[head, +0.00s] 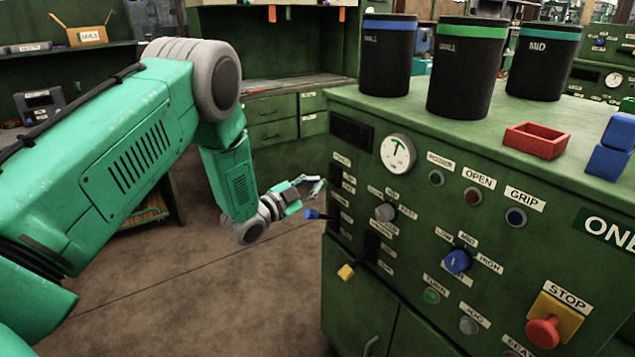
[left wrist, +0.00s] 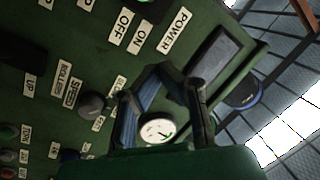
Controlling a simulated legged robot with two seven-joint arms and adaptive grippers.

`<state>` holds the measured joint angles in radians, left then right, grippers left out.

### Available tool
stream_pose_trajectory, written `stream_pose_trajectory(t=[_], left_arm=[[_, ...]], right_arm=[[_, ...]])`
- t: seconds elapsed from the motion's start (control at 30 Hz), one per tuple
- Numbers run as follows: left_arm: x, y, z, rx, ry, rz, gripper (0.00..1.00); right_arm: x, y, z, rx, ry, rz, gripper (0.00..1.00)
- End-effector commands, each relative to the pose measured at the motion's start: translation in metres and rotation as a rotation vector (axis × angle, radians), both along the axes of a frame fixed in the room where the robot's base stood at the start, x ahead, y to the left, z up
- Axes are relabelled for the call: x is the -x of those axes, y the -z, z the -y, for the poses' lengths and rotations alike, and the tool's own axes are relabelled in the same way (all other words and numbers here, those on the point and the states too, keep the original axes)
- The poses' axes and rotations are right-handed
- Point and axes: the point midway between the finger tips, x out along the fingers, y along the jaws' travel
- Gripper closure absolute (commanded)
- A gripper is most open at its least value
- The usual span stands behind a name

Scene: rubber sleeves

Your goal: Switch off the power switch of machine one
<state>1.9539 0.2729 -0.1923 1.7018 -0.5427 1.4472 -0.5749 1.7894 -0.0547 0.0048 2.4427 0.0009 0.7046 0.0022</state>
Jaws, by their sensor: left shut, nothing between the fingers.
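Machine one is the green cabinet (head: 350,300) on the right, with a plate reading ONE (head: 610,232). Its power switch (head: 336,176) is a small dark part at the panel's left edge, beside small labels. In the left wrist view the POWER label (left wrist: 174,32), ON label (left wrist: 143,33) and OFF label (left wrist: 129,26) are readable. I cannot tell the switch's position. My left gripper (head: 320,186) is shut and empty, just left of the panel near the switch. Its fingers (left wrist: 163,76) show before the panel in the left wrist view. Contact is not clear. My right gripper is not in view.
A blue-tipped lever (head: 313,214) sticks out just below the gripper, and a yellow-tipped lever (head: 347,271) lower down. A gauge (head: 398,152), knobs and a red stop button (head: 543,331) fill the panel. Black bins (head: 467,75) stand on top. The floor left of the cabinet is clear.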

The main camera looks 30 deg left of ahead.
Motion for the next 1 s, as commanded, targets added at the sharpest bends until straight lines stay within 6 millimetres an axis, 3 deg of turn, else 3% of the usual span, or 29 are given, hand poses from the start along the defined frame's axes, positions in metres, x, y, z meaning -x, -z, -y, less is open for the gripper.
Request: stream_pose_trajectory(t=[0.2,0.4,1.0], left_arm=[[0.04,0.014,-0.013,0.004,0.0,-0.006,1.0],[0.065,0.015,-0.017,0.003,0.001,0.0,1.0],[0.069,0.017,-0.018,0.002,0.001,-0.001,1.0]], right_arm=[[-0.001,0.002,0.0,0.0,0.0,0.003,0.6],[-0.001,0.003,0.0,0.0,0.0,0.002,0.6],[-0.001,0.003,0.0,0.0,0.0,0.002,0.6]])
